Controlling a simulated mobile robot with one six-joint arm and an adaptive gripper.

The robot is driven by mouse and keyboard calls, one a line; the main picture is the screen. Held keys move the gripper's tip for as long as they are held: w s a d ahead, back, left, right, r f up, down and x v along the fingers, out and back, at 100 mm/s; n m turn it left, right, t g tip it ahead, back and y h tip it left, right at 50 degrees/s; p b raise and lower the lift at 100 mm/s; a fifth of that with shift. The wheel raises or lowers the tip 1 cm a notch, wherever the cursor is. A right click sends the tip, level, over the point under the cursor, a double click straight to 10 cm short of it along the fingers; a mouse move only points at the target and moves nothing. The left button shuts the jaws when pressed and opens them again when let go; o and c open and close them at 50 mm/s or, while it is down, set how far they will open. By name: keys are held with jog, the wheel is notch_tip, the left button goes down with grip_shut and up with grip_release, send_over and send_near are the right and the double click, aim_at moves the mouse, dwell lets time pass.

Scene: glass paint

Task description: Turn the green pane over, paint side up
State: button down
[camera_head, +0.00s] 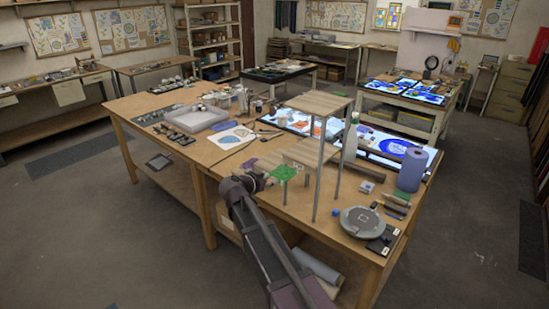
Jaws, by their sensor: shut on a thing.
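The green pane (284,173) is a small, bright green, flat piece near the front edge of the wooden workbench. It is beside the lower boards of a wooden stand (310,151). My arm reaches in from the bottom of the picture. My gripper (269,180) is at the pane's left edge and is shut on it. The fingers are small and partly hidden by my wrist. I cannot tell which side of the pane carries paint, or whether the pane touches the bench or stand.
The stand has a high top board (318,103) on thin metal legs, just right of the pane. A blue paper roll (411,169) and a round grey turntable (361,221) are further right. A white tray (196,118) and paper sheets lie left. Lit glass panels (404,147) lie behind.

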notch_tip(320, 180, down, 11)
jog(key=b, duration=1)
jog(key=shift+s+r, duration=0.2)
jog(key=shift+s, duration=0.2)
